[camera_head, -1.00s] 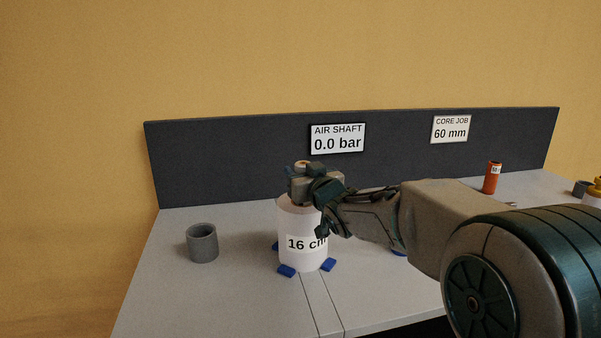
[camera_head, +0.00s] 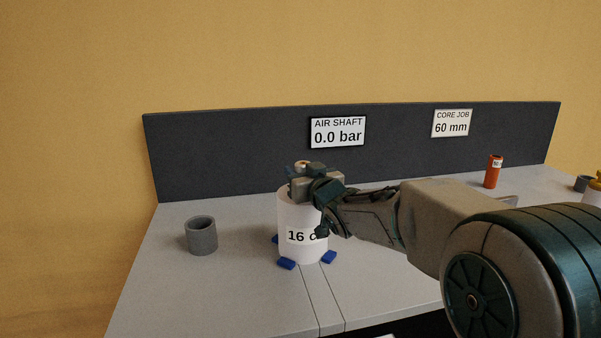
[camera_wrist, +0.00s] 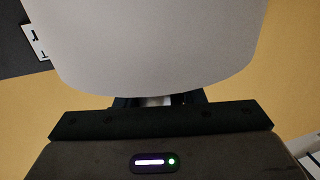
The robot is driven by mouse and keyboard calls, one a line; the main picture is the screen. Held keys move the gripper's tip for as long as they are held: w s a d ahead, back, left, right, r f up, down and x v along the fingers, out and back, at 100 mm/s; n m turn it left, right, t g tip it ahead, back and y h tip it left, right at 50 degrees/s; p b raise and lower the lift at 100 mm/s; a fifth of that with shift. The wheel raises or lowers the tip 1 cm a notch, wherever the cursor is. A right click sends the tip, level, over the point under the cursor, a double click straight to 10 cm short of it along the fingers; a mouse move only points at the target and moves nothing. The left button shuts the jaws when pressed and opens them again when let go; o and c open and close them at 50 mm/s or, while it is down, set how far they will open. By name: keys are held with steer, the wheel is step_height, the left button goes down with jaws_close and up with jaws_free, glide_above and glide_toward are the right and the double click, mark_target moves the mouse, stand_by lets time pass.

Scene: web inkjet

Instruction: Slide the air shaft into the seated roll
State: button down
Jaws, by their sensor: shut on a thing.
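The white roll (camera_head: 300,222), labelled "16 cm", stands upright on the bench between small blue blocks (camera_head: 286,263). My gripper (camera_head: 303,184) is at the roll's top and hides its upper right side and most of its top. It is shut on the air shaft, whose tan end (camera_head: 302,164) shows just above the fingers. The rest of the shaft is hidden, so I cannot tell how deep it sits in the roll. In the wrist view the fingers (camera_wrist: 157,101) show only partly, below a large pale surface that I cannot identify.
A grey open cup (camera_head: 202,236) stands left of the roll. A dark panel (camera_head: 230,150) behind carries signs reading "AIR SHAFT 0.0 bar" (camera_head: 338,132) and "CORE JOB 60 mm" (camera_head: 452,123).

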steer(key=c, duration=0.9)
jaws_free()
steer(key=shift+o, duration=0.2)
steer(key=v, duration=1.4)
steer(key=shift+p, duration=0.35)
